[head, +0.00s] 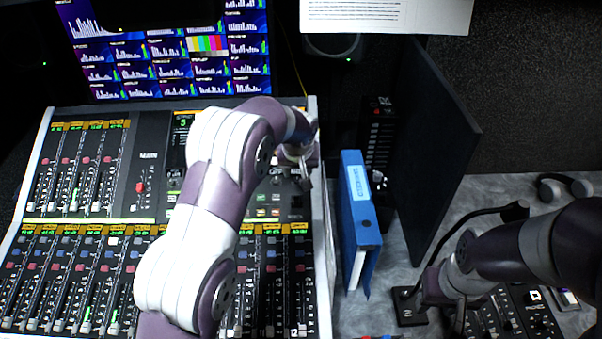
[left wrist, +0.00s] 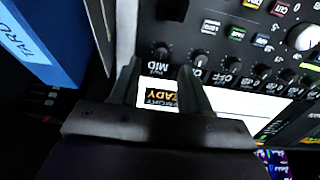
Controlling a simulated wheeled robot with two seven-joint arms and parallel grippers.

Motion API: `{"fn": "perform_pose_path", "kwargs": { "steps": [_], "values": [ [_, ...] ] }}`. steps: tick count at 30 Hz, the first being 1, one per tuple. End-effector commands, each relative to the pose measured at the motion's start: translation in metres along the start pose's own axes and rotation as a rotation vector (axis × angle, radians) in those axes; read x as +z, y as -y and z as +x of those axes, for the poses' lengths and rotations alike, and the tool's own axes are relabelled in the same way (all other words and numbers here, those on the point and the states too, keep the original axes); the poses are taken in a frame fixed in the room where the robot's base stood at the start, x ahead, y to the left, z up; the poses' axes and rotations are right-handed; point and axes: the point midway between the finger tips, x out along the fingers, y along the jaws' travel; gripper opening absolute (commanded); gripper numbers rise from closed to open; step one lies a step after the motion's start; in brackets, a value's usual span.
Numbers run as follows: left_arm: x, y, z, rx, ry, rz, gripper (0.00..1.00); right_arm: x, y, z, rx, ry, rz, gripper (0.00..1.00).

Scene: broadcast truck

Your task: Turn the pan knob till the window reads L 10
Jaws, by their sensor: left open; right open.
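The mixing console (head: 150,213) fills the left of the head view. My left gripper (head: 305,178) is over its upper right part, and its arm covers much of the middle. In the left wrist view, the two dark fingers of my left gripper (left wrist: 160,88) are apart with nothing between them. I cannot tell which is the pan knob. A window (head: 183,125) shows a green 5. My right gripper (head: 432,291) is low at the right, its fingers hardly visible.
A blue binder (head: 360,210) stands upright just right of the console, also in the left wrist view (left wrist: 40,40). A gooseneck microphone (head: 514,211) and a smaller control panel (head: 515,315) are near my right arm. Monitors (head: 170,60) stand behind.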

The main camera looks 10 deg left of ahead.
Motion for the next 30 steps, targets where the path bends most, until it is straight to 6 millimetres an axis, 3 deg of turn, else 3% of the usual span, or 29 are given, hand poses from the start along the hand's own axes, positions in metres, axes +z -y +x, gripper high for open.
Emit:
{"fn": "perform_pose_path", "kwargs": {
  "steps": [3,7,18,22,23,30],
  "values": [
    [0.000,0.001,0.025,-0.001,0.002,-0.001,0.46,-0.001,0.000,-0.006,0.000,0.000,0.000,0.43],
    [-0.001,0.001,0.043,-0.001,0.001,-0.001,0.46,-0.001,0.000,-0.009,0.000,0.000,0.000,0.43],
    [0.000,0.001,0.051,0.001,-0.001,0.000,0.46,-0.001,0.000,-0.009,0.000,0.000,0.000,0.43],
    [0.000,0.000,0.051,0.001,-0.001,0.000,0.04,-0.001,0.000,-0.009,0.000,0.000,0.000,0.43],
    [0.000,0.000,0.051,0.001,-0.001,0.000,0.00,-0.001,0.000,-0.009,0.000,0.000,0.000,0.43],
    [0.000,0.001,0.051,0.000,-0.001,-0.010,0.00,-0.001,0.000,-0.007,0.000,0.000,0.000,0.43]
  ]
}}
